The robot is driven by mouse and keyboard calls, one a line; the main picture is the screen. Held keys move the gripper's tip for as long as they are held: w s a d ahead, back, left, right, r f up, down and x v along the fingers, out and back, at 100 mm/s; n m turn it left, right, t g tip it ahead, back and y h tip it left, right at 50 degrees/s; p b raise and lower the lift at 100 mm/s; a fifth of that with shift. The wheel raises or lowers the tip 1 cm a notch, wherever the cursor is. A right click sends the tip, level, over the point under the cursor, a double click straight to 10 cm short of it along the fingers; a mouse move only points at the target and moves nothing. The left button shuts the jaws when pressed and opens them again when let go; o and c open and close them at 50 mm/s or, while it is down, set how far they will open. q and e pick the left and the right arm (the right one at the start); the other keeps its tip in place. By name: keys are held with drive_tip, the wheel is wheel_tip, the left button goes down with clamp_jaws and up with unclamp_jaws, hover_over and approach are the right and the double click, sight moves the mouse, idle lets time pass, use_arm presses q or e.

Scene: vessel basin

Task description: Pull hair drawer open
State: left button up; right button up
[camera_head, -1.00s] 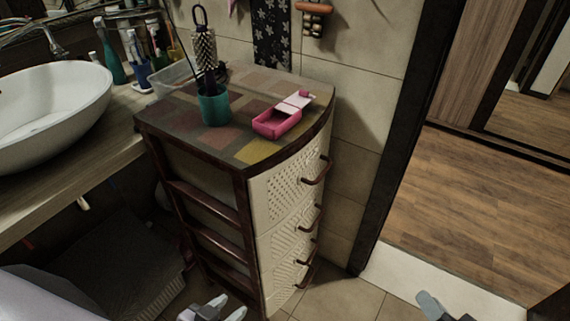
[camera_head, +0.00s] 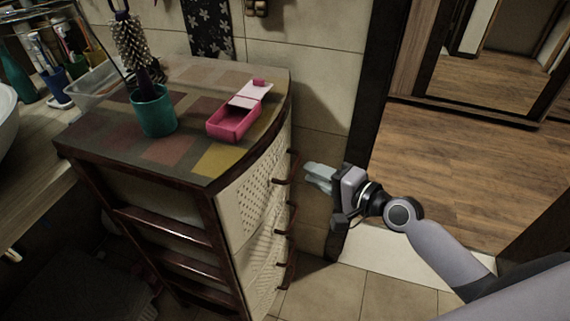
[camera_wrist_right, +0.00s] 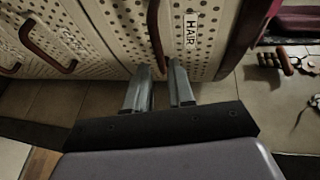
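The hair drawer (camera_head: 252,188) is the top drawer of a cream perforated cabinet with dark brown trim. It looks shut. In the right wrist view its front (camera_wrist_right: 208,45) bears a white "HAIR" label (camera_wrist_right: 191,28). Its curved brown handle (camera_wrist_right: 155,35) points down towards my right gripper; the handle (camera_head: 293,167) also shows in the head view. My right gripper (camera_head: 308,172) is just right of this handle. In the wrist view its two fingers (camera_wrist_right: 160,78) are apart, with the handle's lower end at the gap between the tips. Contact cannot be told. My left gripper is out of view.
On the cabinet top (camera_head: 160,78) stand a teal cup (camera_head: 153,110) with a hairbrush and an open pink box (camera_head: 234,121). Lower drawer handles (camera_head: 290,222) stick out below. A tiled wall and door frame (camera_head: 372,90) are behind my right gripper.

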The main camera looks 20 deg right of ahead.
sight(296, 164)
drive_tip(key=shift+x, duration=3)
clamp_jaws()
